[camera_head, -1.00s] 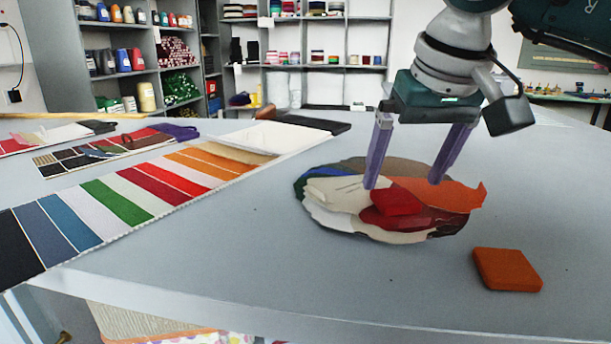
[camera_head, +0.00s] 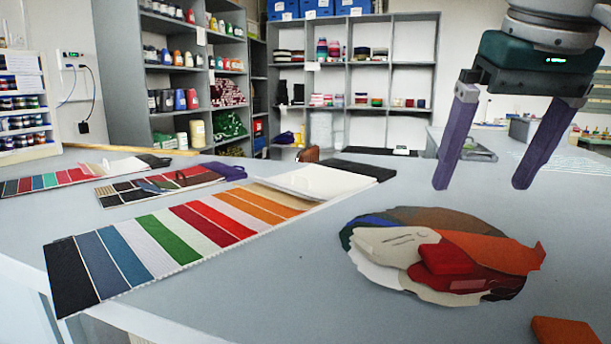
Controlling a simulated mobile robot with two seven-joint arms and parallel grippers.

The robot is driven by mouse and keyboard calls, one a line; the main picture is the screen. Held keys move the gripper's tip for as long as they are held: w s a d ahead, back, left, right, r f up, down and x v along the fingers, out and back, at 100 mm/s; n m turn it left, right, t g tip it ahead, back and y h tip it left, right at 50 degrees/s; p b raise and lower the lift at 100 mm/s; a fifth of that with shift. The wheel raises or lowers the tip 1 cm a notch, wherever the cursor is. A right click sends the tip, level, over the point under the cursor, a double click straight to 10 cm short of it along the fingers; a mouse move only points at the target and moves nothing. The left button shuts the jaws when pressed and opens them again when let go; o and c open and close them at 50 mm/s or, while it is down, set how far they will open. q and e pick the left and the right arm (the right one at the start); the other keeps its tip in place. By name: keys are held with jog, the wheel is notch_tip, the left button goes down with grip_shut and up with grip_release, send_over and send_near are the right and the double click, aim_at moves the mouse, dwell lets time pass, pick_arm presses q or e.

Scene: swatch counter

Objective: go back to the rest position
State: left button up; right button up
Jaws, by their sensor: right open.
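My right gripper (camera_head: 483,182) is at the upper right of the head view, its two purple fingers spread apart with nothing between them. It hangs above and behind the pile of fabric swatches (camera_head: 398,279), apart from it. On the pile lie a red block (camera_head: 447,260), a cream piece (camera_head: 393,243) and an orange cloth (camera_head: 490,250). An orange block (camera_head: 564,331) lies on the counter at the bottom right, partly cut off by the picture edge. My left gripper does not show.
A long colour swatch card (camera_head: 180,238) lies across the left of the counter (camera_head: 270,290). Smaller sample cards (camera_head: 165,184), a white sheet (camera_head: 320,181) and a black flat item (camera_head: 355,170) lie behind it. Shelves (camera_head: 350,85) with spools and fabric stand at the back.

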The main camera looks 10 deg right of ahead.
jog(key=s+a+r+m+g+y+p, duration=0.1)
jog(key=s+a+r+y+p, duration=0.1)
jog(key=a+y, duration=0.65)
jog(key=s+a+r+m+y+p, duration=0.2)
jog(key=s+a+y, duration=0.1)
jog(key=a, duration=1.1)
jog(key=s+a+r+m+y+p, duration=0.25)
jog(key=a+r+m+y, duration=0.25)
jog(key=r+m+y, duration=0.45)
jog(key=w+d+r+m+t+h+p, duration=0.1)
jog(key=w+d+r+m+t+h, duration=0.3)
jog(key=m+t, duration=0.65)
jog(key=w+d+r+m+t+h+p, duration=0.2)
jog(key=d+r+m+t+h, duration=0.35)
jog(key=m, duration=0.85)
jog(key=w+d+f+m+g+h+p, duration=0.1)
jog(key=w+d+f+m+h+p, duration=0.1)
jog(key=d+f+m+h, duration=1.15)
jog(key=s+a+f+m+g+y+p, duration=0.1)
jog(key=s+f+m+g+y+p, duration=0.1)
jog(key=s+f+m+g, duration=0.95)
jog(key=s+a+f+m+g+y+p, duration=0.15)
jog(key=s+f+m+g, duration=0.3)
jog(key=s, duration=0.75)
notch_tip(320, 180, up, 37)
jog(key=w+t+p, duration=0.1)
jog(key=p, duration=3.6)
jog(key=shift+w+a+m, duration=0.2)
jog(key=shift+a+m, duration=0.05)
jog(key=shift+m, duration=0.1)
